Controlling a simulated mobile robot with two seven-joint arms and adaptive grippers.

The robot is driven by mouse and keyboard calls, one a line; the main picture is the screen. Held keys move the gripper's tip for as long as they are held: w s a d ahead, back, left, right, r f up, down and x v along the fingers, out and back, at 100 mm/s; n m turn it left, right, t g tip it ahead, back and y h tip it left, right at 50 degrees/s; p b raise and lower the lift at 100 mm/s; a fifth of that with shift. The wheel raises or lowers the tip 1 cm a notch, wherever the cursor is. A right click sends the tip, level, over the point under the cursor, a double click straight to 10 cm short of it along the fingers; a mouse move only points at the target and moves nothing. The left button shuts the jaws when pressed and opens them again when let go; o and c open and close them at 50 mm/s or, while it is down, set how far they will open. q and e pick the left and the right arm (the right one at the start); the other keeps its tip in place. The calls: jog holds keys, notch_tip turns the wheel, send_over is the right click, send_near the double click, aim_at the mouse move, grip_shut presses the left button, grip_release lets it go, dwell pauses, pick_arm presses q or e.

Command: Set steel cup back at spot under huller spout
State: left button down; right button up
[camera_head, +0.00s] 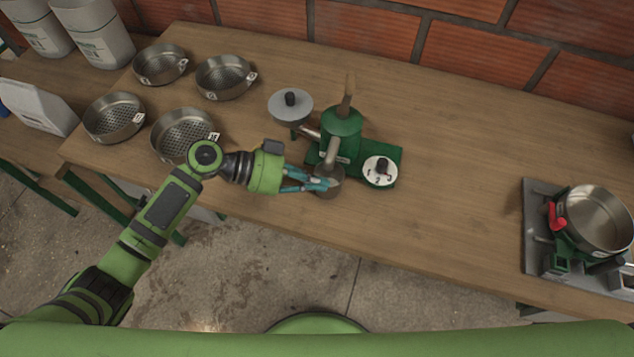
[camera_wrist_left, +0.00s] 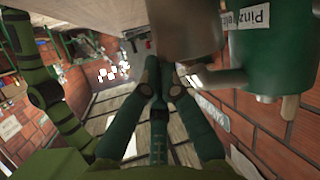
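The steel cup (camera_head: 329,184) is a small grey cup at the front of the green huller (camera_head: 342,122), below its metal spout (camera_head: 331,150). My left gripper (camera_head: 320,184) reaches it from the left, with its teal fingers closed together at the cup's side. In the left wrist view the fingertips (camera_wrist_left: 162,76) converge at the edge of the cup (camera_wrist_left: 184,28), and the huller's green body (camera_wrist_left: 276,50) is close beside it. The cup's underside is hidden, so I cannot tell whether it touches the base. My right gripper is not in view.
Several perforated steel pans (camera_head: 182,134) stand at left. The table between is clear.

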pick_arm(q)
jog(key=c, duration=1.4)
grip_release()
jog(key=shift+o, duration=0.2)
jog(key=v, duration=1.2)
jog(key=shift+a, duration=0.1)
